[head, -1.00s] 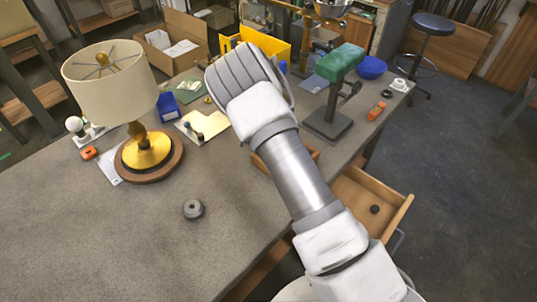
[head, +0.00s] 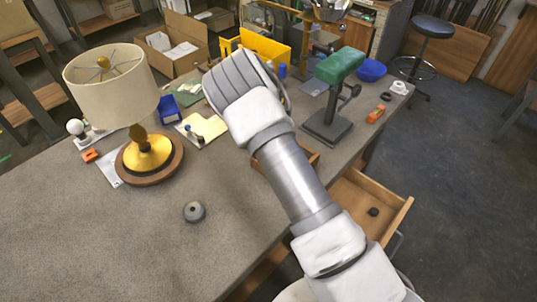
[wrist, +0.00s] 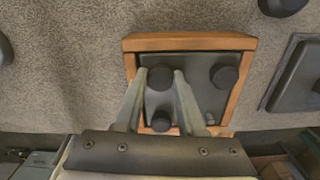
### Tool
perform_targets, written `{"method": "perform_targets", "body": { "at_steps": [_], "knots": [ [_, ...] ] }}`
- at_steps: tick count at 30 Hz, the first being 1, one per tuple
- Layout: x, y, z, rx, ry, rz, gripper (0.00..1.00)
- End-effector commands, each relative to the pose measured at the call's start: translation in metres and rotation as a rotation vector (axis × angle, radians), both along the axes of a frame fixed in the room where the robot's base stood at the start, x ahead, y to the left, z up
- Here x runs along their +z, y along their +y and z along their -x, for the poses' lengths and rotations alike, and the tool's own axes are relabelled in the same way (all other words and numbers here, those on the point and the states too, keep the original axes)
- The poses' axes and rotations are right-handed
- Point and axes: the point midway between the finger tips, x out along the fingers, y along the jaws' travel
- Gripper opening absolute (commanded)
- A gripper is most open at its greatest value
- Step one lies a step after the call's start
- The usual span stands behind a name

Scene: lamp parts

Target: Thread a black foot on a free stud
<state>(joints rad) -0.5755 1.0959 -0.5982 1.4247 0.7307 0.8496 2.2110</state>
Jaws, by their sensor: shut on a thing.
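In the wrist view, my gripper (wrist: 160,76) is shut on a black foot (wrist: 160,79), a short round knob between its fingertips. The foot is over a wooden tray (wrist: 249,85) with a dark lining; I cannot tell whether it still touches the lining. Two more black feet are in the tray, one to the right (wrist: 223,76) and one nearer my palm (wrist: 162,121). In the head view, my arm hides the gripper and most of the tray (head: 313,158).
A lamp (head: 148,153) with a cream shade stands at the left. A grey round part (head: 194,212) lies on the bench. A green-topped stand (head: 327,127) is right of my arm. An open drawer (head: 352,205) holds a small black piece (head: 374,212). The front left bench is clear.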

Motion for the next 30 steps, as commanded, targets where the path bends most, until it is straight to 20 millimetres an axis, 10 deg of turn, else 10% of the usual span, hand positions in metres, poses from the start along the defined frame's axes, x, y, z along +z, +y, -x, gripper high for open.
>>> {"method": "perform_targets", "body": {
  "at_steps": [25, 26, 30],
  "knots": [
    [0.0005, -0.0008, -0.0005, -0.499, -0.002, 0.002, 0.00],
    [-0.0001, -0.0009, -0.0007, -0.505, -0.003, 0.000, 0.43],
    [-0.0006, -0.0006, -0.0006, -0.499, -0.003, 0.000, 0.68]
  ]
}}
